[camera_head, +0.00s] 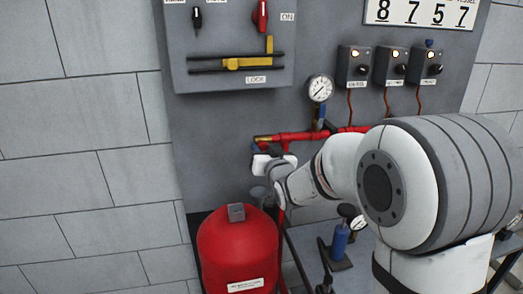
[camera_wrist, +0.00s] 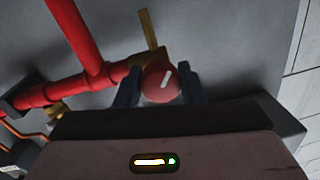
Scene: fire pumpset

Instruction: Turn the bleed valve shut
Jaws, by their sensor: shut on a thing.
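The bleed valve shows in the wrist view as a round red knob (camera_wrist: 159,87) with a white pointer line, tilted a little from upright. It sits on a brass fitting at the end of a red pipe (camera_wrist: 93,72). The dark fingers of my gripper (camera_wrist: 157,88) stand on both sides of the knob and are shut on it. In the head view my gripper (camera_head: 263,148) is at the left end of the red pipe (camera_head: 300,136), just under the brass end piece (camera_head: 263,139). The knob itself is hidden there by my gripper and wrist.
A red tank (camera_head: 237,250) stands just below my gripper. A pressure gauge (camera_head: 320,88) rises above the pipe. A grey lock panel (camera_head: 230,45) and several lit switch boxes (camera_head: 354,66) are higher on the board. The wall to the left is clear.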

